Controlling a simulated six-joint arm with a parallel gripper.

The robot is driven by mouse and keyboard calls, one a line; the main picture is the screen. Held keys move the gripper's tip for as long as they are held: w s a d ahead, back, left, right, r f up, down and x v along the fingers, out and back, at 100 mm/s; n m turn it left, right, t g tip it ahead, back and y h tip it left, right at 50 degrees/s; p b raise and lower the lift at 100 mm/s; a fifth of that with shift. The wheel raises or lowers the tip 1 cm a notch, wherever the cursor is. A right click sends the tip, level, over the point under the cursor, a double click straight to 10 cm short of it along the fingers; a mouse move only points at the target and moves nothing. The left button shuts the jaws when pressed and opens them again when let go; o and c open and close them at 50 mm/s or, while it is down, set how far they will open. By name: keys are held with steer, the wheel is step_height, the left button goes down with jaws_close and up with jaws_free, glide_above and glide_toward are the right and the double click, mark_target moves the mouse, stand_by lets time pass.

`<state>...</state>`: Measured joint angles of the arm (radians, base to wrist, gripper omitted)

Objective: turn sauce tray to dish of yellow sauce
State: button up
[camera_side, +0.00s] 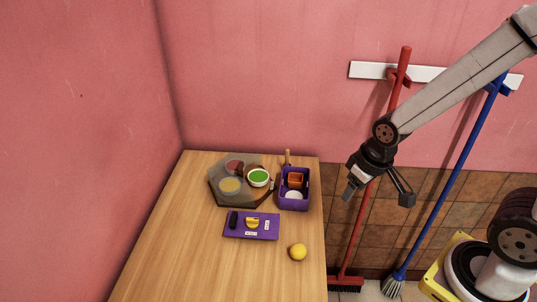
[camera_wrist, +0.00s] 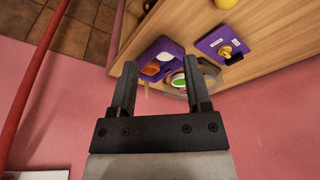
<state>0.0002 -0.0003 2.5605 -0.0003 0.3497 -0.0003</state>
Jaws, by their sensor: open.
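The sauce tray (camera_side: 216,195) is a dark grey, angular tray near the back of the wooden table in the side view. On it are a dish of yellow sauce (camera_side: 230,186) at the front left, a dish of red sauce (camera_side: 234,167) at the back and a dish of green sauce (camera_side: 258,177) at the right. My gripper (camera_side: 379,196) is open and empty, in the air right of the table and apart from the tray. In the wrist view, my gripper (camera_wrist: 158,78) shows both fingers spread, and the green sauce (camera_wrist: 179,80) is partly hidden by the right finger.
A purple crate (camera_side: 295,204) with orange and white items stands right of the tray. A purple board (camera_side: 264,234) with a yellow item lies in front. A lemon (camera_side: 298,252) rests near the right table edge. A red broom (camera_side: 365,215) and blue broom (camera_side: 453,160) hang at right.

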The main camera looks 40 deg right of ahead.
steer(key=o, duration=0.3)
steer(key=n+y, duration=0.3)
steer(key=n, duration=0.6)
glide_toward(241, 165)
steer(key=f, duration=0.1)
steer(key=shift+a+f+t, duration=0.15)
steer(key=shift+a+t, duration=0.1)
steer(key=shift+t, duration=0.05)
steer(key=shift+x, duration=3.95)
jaws_close()
